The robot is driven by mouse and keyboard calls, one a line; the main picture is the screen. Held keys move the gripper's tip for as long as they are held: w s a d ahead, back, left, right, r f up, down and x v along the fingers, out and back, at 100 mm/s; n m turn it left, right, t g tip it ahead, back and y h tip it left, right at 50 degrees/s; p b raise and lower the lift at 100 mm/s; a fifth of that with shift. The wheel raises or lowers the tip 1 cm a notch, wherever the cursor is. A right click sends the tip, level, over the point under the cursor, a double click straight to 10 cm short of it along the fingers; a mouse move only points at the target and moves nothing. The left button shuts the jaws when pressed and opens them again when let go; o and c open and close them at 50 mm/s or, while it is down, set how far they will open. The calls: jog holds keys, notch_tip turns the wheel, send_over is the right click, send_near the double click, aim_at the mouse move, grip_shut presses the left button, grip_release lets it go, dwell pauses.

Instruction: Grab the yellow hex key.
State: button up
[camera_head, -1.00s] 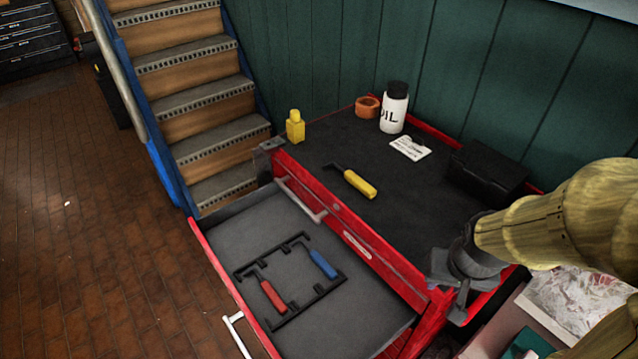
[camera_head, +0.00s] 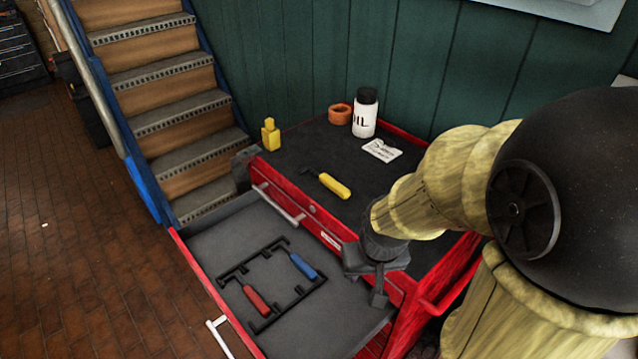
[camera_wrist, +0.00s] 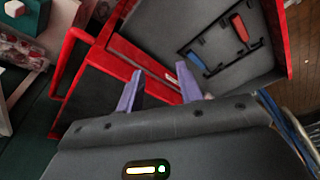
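The yellow hex key (camera_head: 334,185) lies on the dark top of the red tool cabinet, its black bent end pointing left. It is apart from my gripper (camera_head: 366,285), which is in the air near the cabinet's front edge, to the lower right of the key. In the wrist view my gripper (camera_wrist: 158,88) shows two purple fingers spread apart with nothing between them. The yellow hex key does not show in the wrist view.
The open drawer (camera_head: 340,315) holds a black rack with a red hex key (camera_head: 256,301) and a blue hex key (camera_head: 303,266).

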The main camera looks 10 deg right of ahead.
jog(key=shift+o, duration=1.4)
jog(key=w+d+m+t+y+p, duration=0.1)
jog(key=w+m+t+y+p, duration=0.15)
jog(key=w+m+y, duration=0.65)
jog(key=w+d+m+t+p, duration=0.15)
jog(key=w+m+p, duration=0.3)
jog(key=m, duration=0.95)
jog(key=w+d+m+t, duration=0.1)
jog(key=d+m, duration=0.1)
jog(key=w+d+m+t+h, duration=0.1)
jog(key=w+d+m+t, duration=0.1)
jog(key=w+d+r+m+t+p, duration=0.1)
jog(key=w+d+m, duration=0.1)
jog(key=d, duration=0.1)
jog(key=shift+w+d+t+h, duration=0.1)
jog(key=shift+w+t+h, duration=0.1)
jog(key=shift+t+h, duration=0.15)
